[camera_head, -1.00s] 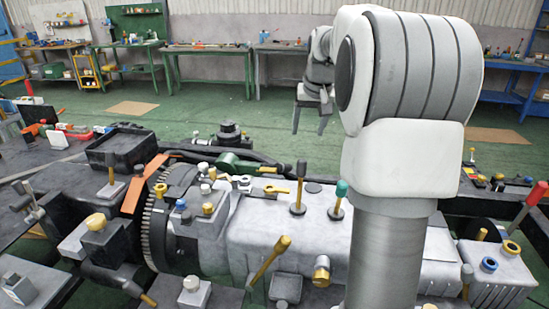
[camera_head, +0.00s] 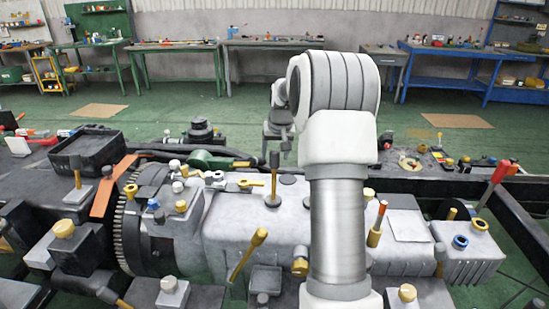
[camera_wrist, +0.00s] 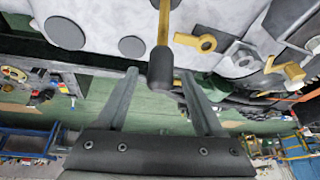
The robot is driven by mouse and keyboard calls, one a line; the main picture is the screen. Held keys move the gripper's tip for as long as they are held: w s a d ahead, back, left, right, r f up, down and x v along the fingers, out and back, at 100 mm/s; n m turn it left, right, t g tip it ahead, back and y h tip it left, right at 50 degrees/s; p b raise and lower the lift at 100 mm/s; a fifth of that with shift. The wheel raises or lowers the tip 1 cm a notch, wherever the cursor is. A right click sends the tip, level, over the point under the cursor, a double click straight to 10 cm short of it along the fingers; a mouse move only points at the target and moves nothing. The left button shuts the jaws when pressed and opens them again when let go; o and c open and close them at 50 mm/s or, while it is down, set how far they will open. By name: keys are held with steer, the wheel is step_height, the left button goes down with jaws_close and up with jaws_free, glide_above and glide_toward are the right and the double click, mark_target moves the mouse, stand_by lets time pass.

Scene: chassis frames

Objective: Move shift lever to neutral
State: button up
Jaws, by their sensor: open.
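A lever with a yellow shaft and dark grey knob (camera_head: 273,162) stands upright on the light grey gearbox housing (camera_head: 235,235). I take it for the shift lever; no label is readable. In the wrist view its dark knob (camera_wrist: 160,68) lies between my fingertips, with its yellow shaft above it in the picture. My gripper (camera_wrist: 160,76) is open, one finger on each side of the knob; I cannot tell whether either finger touches it. In the head view my gripper (camera_head: 278,143) is partly hidden by the knob and my arm.
A tilted yellow lever (camera_head: 248,252) stands at the front of the housing. An orange-tipped yellow lever (camera_head: 377,224) and a red-handled lever (camera_head: 491,185) are to the right. My arm hides part of the housing.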

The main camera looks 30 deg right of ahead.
steer(key=shift+x, duration=0.9)
steer(key=shift+c, duration=0.2)
jaws_close()
stand_by(0.7)
